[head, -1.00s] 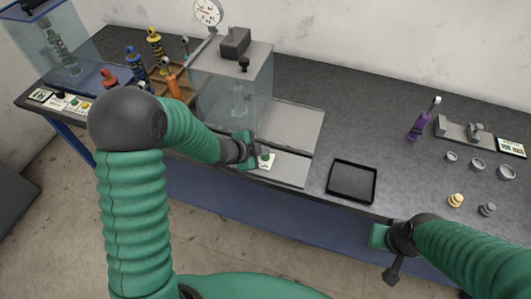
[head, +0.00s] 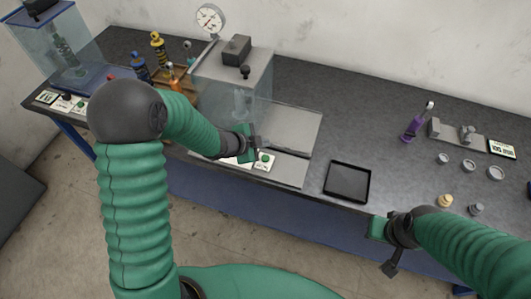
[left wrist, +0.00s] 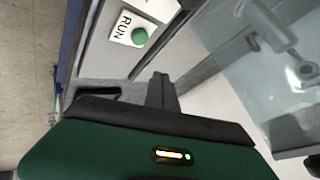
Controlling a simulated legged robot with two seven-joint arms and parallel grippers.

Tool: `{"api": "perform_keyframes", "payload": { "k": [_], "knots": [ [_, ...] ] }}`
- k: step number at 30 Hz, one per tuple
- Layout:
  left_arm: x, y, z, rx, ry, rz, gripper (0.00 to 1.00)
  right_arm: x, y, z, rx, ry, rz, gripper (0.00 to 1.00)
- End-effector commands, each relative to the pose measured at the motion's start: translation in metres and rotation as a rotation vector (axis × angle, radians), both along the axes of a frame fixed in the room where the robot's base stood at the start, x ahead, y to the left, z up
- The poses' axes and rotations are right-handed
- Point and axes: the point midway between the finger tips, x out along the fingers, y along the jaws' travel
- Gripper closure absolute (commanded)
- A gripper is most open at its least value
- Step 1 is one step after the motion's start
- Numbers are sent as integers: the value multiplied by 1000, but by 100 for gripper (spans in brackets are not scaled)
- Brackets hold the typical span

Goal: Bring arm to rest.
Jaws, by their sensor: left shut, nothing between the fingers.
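My left arm comes in from the left in the head view. Its left gripper (head: 260,147) is shut and empty, just above the front part of the test machine (head: 298,172). Beside it is a RUN plate with a green button (head: 264,158). In the left wrist view, the RUN plate's green button (left wrist: 140,37) lies beyond the dark fingers, apart from them. My right gripper (head: 380,228) hangs at the bench's front edge at the lower right.
A black tray (head: 347,182) lies right of the machine. The clear-walled chamber (head: 240,100) stands behind my left gripper. A purple damper (head: 413,127), a grey fixture (head: 465,135) and several rings are at the right. Bench space behind the tray is clear.

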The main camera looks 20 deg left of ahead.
Motion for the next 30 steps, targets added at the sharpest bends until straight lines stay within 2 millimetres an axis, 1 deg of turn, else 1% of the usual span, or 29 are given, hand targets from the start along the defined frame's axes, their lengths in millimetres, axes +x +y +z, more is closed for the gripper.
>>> {"api": "perform_keyframes", "payload": {
  "k": [20, 23, 25, 26, 27, 28, 29, 30],
  "knots": [
    [0, 0, -1, 0, 1, 1, 100, 0, 0, -1, 0, 0, 0, 100],
    [-8, 8, 5, 5, 40, 84, 100, 0, 0, -1, 0, 0, 0, 100],
    [-29, 24, 14, 1, 124, 261, 100, 0, 0, -1, 0, 0, 0, 100],
    [-45, 31, 19, -10, 172, 365, 100, 0, 0, -1, 0, 0, 0, 100],
    [-71, 40, 24, -36, 246, 513, 100, 0, 0, -1, 0, 0, 0, 100],
    [-93, 44, 28, -64, 303, 625, 100, 0, 0, -1, 0, 0, 0, 100],
    [-115, 45, 30, -95, 359, 727, 100, 0, 0, -1, 0, 0, 0, 100],
    [-142, 44, 32, -135, 428, 844, 100, 0, 0, -1, 0, 0, 0, 100]
  ]
}}
